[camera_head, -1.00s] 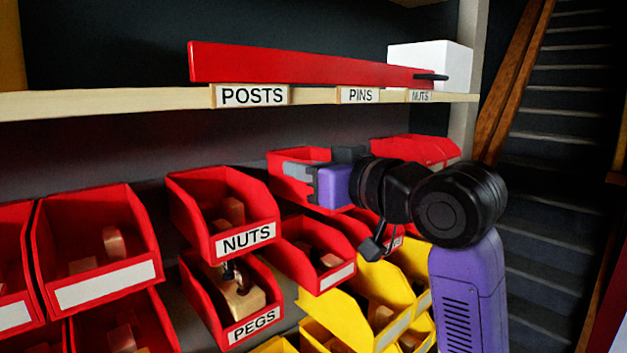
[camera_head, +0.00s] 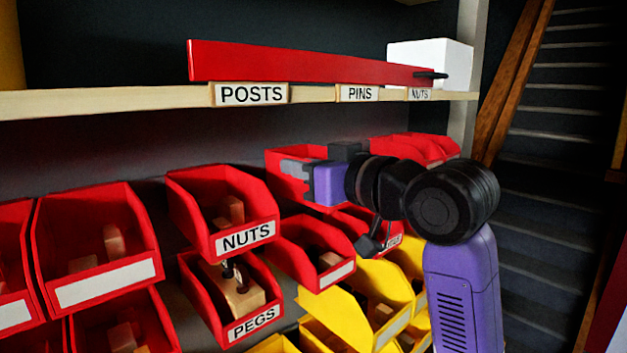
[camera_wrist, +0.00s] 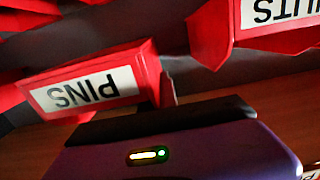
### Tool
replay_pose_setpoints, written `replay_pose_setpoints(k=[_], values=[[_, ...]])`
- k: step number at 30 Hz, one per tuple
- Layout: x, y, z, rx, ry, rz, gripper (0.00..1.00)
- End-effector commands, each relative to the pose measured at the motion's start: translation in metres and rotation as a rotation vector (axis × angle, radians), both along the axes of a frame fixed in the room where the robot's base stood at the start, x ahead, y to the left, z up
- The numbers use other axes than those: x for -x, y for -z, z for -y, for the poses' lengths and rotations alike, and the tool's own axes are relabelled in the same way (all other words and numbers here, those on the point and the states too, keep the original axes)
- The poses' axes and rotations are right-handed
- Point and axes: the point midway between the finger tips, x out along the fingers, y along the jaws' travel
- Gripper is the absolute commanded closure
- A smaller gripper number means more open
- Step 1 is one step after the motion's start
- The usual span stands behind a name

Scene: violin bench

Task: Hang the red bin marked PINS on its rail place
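The red bin marked PINS (camera_wrist: 95,88) appears upside down in the wrist view, close to my gripper, with its white label facing the camera. In the head view a red bin (camera_head: 281,160) sits behind my gripper (camera_head: 296,170), its label hidden. My gripper seems shut on this bin near its side; the contact is mostly hidden. The red rail (camera_head: 310,63) runs along the upper shelf. Below it, on the shelf edge, are the PINS label (camera_head: 359,93), the POSTS label (camera_head: 250,94) and the NUTS label (camera_head: 419,94).
A red NUTS bin (camera_head: 205,228) stands left of my gripper, above a red PEGS bin (camera_head: 200,300). More red bins and yellow bins (camera_head: 345,305) fill the area below. A white box (camera_head: 430,55) stands at the shelf's right end. Space between bins and shelf is open.

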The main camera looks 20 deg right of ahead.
Motion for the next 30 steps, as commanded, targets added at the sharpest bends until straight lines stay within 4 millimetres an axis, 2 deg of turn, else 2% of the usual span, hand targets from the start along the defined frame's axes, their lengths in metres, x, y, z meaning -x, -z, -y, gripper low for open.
replay_pose_setpoints(k=[30], values=[[-0.0104, -0.0005, -0.0036, 0.000, 0.000, 0.001, 1.00]])
